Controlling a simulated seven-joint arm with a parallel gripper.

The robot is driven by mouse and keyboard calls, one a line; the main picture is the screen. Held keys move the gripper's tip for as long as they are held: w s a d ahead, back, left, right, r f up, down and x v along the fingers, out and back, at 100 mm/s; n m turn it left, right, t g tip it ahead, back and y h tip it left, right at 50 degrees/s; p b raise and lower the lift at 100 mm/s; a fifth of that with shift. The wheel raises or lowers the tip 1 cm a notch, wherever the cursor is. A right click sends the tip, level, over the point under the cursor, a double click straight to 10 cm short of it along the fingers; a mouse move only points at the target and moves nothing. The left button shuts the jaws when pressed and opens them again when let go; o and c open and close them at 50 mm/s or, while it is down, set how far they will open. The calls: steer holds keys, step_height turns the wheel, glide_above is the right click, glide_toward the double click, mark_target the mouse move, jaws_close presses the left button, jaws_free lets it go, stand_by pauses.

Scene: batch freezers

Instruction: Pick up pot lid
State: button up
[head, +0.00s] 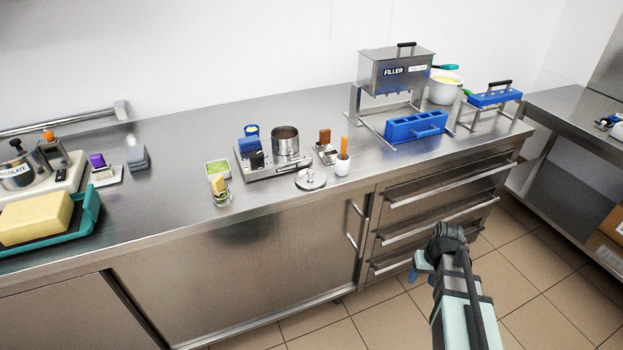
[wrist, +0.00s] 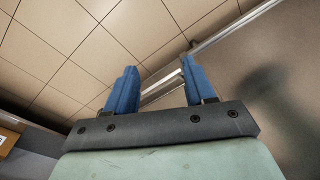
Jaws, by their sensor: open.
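The pot lid (head: 310,179) is a small round metal lid with a knob on top. It lies flat on the steel counter (head: 270,205) near the front edge, in front of a steel pot (head: 285,142). My gripper (head: 420,272) is in front of the counter, below its top and to the right of the lid, well apart from it. In the wrist view my gripper (wrist: 157,88) shows two blue fingers spread apart with nothing between them. The lid is not in the wrist view.
A white cup with an orange handle (head: 343,163) stands close right of the lid. The filler (head: 395,72) and blue mould (head: 415,127) stand at the back right. Drawer handles (head: 440,187) stick out below the counter.

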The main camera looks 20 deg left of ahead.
steer(key=w+a+r+n, duration=0.3)
steer(key=w+a+r, duration=0.3)
steer(key=a+r, duration=0.25)
steer(key=a+r+n+y, duration=0.4)
steer(key=a+r+n, duration=0.6)
steer(key=a+r, duration=1.65)
glide_above(312, 171)
steer(key=d, duration=0.2)
step_height(312, 171, down, 6)
steer(key=shift+s+r, duration=0.15)
steer(key=shift+r, duration=0.1)
steer(key=shift+d+x, duration=0.2)
steer(key=shift+x, duration=1.15)
steer(key=shift+d+x, duration=0.2)
steer(key=shift+x, duration=1.1)
steer(key=shift+s+f, duration=0.1)
steer(key=shift+f, duration=0.1)
steer(key=shift+c, duration=0.4)
jaws_close()
